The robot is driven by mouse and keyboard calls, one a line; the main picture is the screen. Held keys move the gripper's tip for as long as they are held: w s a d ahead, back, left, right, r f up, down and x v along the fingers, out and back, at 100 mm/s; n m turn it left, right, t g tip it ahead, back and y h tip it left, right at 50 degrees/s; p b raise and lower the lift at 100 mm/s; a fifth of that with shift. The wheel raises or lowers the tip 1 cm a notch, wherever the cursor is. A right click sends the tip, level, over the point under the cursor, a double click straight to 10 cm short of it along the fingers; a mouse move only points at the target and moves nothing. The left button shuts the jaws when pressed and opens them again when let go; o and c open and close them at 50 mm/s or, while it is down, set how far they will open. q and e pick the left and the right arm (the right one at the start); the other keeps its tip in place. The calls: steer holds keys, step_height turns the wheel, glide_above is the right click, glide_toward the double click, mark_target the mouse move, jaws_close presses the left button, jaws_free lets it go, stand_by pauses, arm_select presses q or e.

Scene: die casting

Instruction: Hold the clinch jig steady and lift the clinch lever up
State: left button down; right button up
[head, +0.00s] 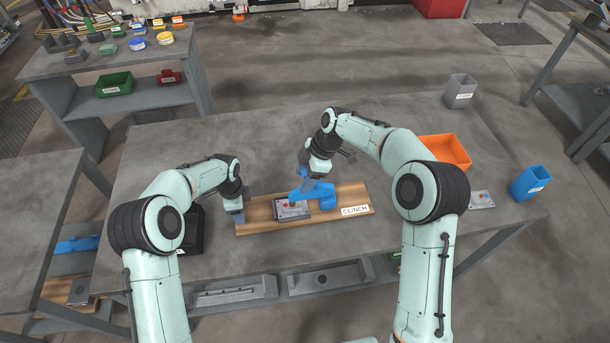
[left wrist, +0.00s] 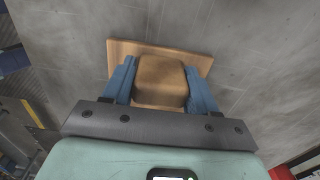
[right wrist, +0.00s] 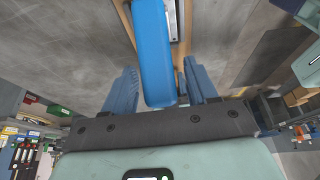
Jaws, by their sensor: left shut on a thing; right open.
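The clinch jig is a wooden board (head: 350,190) with a white CLINCH label, lying on the grey table. My right gripper (head: 308,184) is open at the lever. In the right wrist view the blue lever (right wrist: 153,55) reaches down between the spread fingers (right wrist: 158,92), with gaps at both sides.
An orange bin (head: 446,150), a blue bin (head: 530,182) and a grey bin (head: 460,91) stand to the right. Another small plate (head: 481,199) lies near the right edge. A black object (head: 192,230) is beside my left arm. The table behind the jig is clear.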

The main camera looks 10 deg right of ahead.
jaws_close()
steer(key=shift+d+r+y, duration=0.2)
steer(key=shift+d+y, duration=0.25)
steer(key=shift+d, duration=0.05)
steer(key=shift+d+r+y, duration=0.2)
steer(key=shift+d+y, duration=0.25)
steer(key=d+y, duration=1)
steer(key=d, duration=0.1)
steer(key=shift+y, duration=0.3)
steer(key=shift+f, duration=0.1)
jaws_free()
